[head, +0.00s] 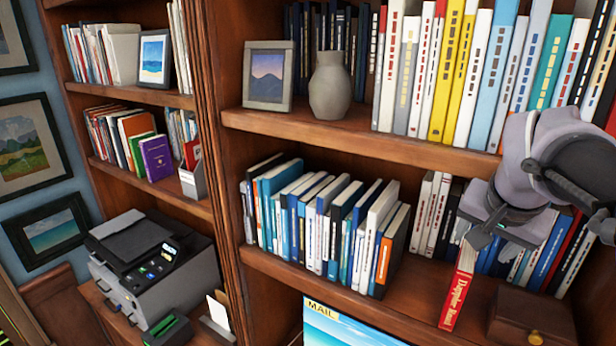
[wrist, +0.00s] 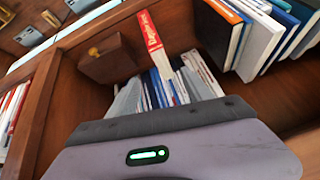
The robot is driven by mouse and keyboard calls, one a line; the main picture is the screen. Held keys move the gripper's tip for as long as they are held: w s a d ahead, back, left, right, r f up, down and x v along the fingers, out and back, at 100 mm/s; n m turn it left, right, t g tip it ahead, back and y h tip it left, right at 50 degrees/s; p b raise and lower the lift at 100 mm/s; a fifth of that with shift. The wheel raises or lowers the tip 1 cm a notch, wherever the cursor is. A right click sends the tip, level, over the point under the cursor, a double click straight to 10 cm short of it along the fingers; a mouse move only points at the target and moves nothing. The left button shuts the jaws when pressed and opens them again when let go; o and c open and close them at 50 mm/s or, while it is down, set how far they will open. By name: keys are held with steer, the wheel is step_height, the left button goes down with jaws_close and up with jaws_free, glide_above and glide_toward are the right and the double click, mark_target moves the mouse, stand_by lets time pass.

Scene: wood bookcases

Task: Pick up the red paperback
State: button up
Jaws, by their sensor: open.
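The red paperback (head: 457,298) stands upright on the lower shelf of the right bookcase, its red spine with white lettering facing out and its pale page edge at the top. In the wrist view the red paperback (wrist: 151,36) is beyond the gripper body, near top centre. My gripper (head: 481,234) is open, just above and slightly right of the book's top in the head view. Its near parts cover some of the books behind. I cannot tell whether the fingers straddle or touch the book. The wrist view shows the gripper body but not clear fingertips.
A brown wooden box (head: 531,316) sits close to the right of the paperback. A row of books (head: 325,230) stands to its left, with bare shelf (head: 415,290) between. More books (head: 430,215) stand behind. The upper shelf (head: 345,133) overhangs.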

mark_target(468, 260)
steer(key=b+x, duration=0.1)
steer(key=x, duration=0.3)
steer(key=b+x, duration=0.2)
steer(key=x, duration=0.3)
steer(key=shift+w+a, duration=0.2)
steer(key=shift+w, duration=0.2)
steer(key=b+x, duration=0.1)
steer(key=x, duration=0.4)
steer(key=shift+d+b, duration=0.4)
steer(key=shift+w, duration=0.2)
steer(key=shift+s+a+r, duration=0.1)
steer(key=shift+s+r, duration=0.1)
steer(key=shift+s, duration=0.3)
steer(key=c, duration=0.8)
steer(key=shift+w+f, duration=0.1)
steer(key=shift+w, duration=0.05)
jaws_close()
